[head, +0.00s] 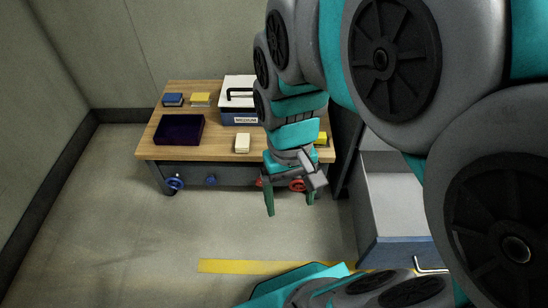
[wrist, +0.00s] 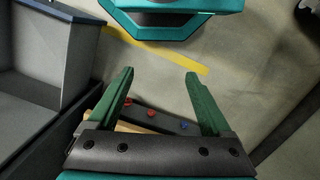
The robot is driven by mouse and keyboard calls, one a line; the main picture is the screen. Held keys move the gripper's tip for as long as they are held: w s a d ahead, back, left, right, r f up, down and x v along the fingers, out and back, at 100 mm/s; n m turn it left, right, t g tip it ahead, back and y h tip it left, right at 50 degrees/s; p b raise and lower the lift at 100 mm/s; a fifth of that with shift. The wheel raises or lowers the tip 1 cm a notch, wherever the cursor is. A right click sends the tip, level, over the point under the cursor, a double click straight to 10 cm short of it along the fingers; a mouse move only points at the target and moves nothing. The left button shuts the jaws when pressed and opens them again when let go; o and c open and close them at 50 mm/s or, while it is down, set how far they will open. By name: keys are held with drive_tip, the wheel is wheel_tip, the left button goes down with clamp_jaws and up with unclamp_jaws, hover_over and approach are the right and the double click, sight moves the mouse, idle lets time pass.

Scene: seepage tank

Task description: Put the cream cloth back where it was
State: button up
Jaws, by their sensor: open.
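The cream cloth (head: 242,143) looks like a small folded block. It lies near the front edge of the wooden table (head: 208,151), in front of the box marked MEDIUM (head: 240,117). My gripper (head: 290,206) is open and empty, pointing down in front of the table, right of and nearer than the cloth, not touching it. In the wrist view my gripper (wrist: 160,75) has its green fingers spread, with floor and part of the table front between them. The cloth does not show there.
A dark tray (head: 180,131) sits left on the table, with a blue block (head: 173,99) and yellow block (head: 200,99) behind. Another yellow item (head: 322,138) is partly hidden by my arm. Red (head: 297,185) and blue (head: 175,184) handwheels line the front. A grey cabinet (head: 395,205) stands right.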

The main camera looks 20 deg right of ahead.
drive_tip(key=shift+n, duration=0.4)
drive_tip(key=s, duration=0.2)
drive_tip(key=s+f, duration=0.1)
drive_tip(key=s, duration=0.2)
drive_tip(key=shift+s+a+f, duration=0.1)
drive_tip(key=shift+s, duration=0.25)
